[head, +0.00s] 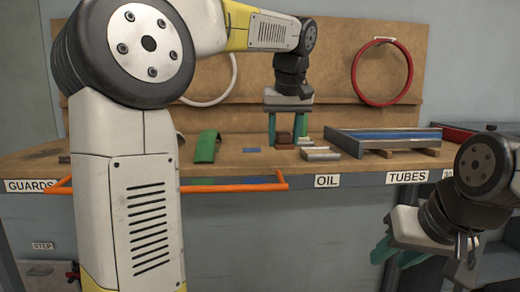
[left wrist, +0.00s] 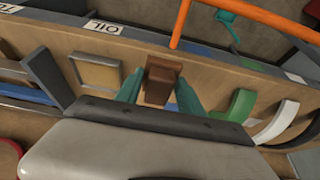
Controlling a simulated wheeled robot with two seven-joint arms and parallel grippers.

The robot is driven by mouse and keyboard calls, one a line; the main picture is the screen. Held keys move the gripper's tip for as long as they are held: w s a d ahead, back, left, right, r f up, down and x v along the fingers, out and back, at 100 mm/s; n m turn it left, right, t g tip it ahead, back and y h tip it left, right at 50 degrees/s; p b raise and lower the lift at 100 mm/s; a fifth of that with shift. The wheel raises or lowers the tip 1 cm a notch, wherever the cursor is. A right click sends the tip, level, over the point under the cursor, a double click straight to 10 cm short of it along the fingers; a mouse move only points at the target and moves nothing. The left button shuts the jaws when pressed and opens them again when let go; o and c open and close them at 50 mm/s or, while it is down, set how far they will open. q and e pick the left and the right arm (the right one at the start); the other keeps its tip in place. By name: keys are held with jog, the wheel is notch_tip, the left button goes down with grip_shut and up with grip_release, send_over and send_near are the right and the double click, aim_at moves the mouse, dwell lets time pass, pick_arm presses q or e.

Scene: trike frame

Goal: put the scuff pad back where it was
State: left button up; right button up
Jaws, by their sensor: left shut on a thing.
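The scuff pad appears to be the brown block (head: 284,138) between the green fingers of my left gripper (head: 287,134), over the bench. In the left wrist view the brown block (left wrist: 162,82) sits between both fingertips of my left gripper (left wrist: 160,92), which is shut on it. I cannot tell whether its underside touches the bench. A small flat blue patch (head: 251,150) lies on the bench, left of the gripper. My right gripper (head: 396,254) hangs low at the right, in front of the bench, its fingers apart and empty.
A green curved guard (head: 207,147) stands left on the bench (head: 350,170). A shallow metal-rimmed tray (head: 320,154) and a rack with a blue part (head: 385,136) stand right of the gripper. An orange bar (head: 235,187) runs along the front edge. A red hoop (head: 382,72) hangs behind.

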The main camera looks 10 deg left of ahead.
pick_arm(q)
send_over(253, 154)
jog(key=s, duration=0.1)
jog(key=shift+d+f, duration=0.1)
jog(key=shift+f, duration=2.35)
jog(key=shift+f, duration=0.1)
jog(key=o, duration=1.3)
jog(key=v, duration=1.2)
